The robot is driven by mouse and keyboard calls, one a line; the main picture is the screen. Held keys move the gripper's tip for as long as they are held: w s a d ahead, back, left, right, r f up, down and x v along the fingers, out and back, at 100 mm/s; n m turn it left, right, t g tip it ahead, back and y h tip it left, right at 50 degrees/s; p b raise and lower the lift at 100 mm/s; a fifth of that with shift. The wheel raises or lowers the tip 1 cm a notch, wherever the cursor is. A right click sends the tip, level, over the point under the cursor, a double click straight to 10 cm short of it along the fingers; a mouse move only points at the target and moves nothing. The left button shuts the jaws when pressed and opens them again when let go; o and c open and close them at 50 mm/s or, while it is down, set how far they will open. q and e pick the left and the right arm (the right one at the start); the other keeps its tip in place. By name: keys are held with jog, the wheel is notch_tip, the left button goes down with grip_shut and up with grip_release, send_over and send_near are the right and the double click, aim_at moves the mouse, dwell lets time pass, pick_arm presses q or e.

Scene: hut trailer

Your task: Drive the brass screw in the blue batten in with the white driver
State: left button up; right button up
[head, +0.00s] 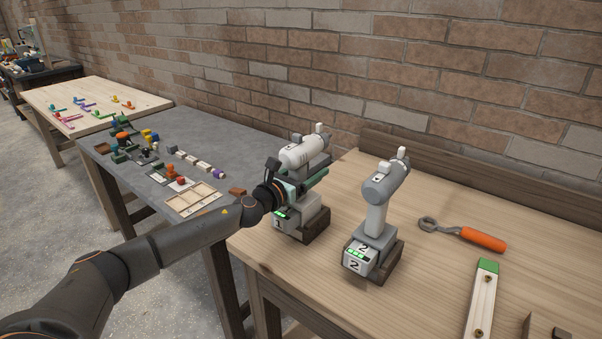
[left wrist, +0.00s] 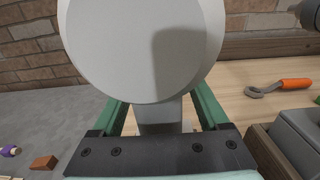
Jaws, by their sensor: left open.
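The white driver (head: 303,152) stands upright in a brown holder at the table's left corner, its base marked 1. In the left wrist view its pale rounded body (left wrist: 140,50) fills the upper middle. My left gripper (head: 312,180) is open, with its green fingers on either side of the driver's handle (left wrist: 158,118); I cannot tell whether they touch it. A pale batten (head: 481,305) with a green end and brass-coloured screws lies at the right, cut off by the frame. No blue batten is visible. My right gripper is not in view.
A grey driver (head: 380,190) marked 2 stands in its own holder just right of the white one. A hook tool with an orange handle (head: 483,239) lies farther right. A brick wall backs the wooden table (head: 430,290). A grey table (head: 160,150) with small parts stands left.

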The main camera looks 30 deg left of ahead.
pick_arm(q)
jog(key=shift+c, duration=0.2)
grip_shut()
dwell(0.3)
dwell(0.8)
jog(key=shift+a+r, duration=0.1)
jog(key=shift+r, duration=0.15)
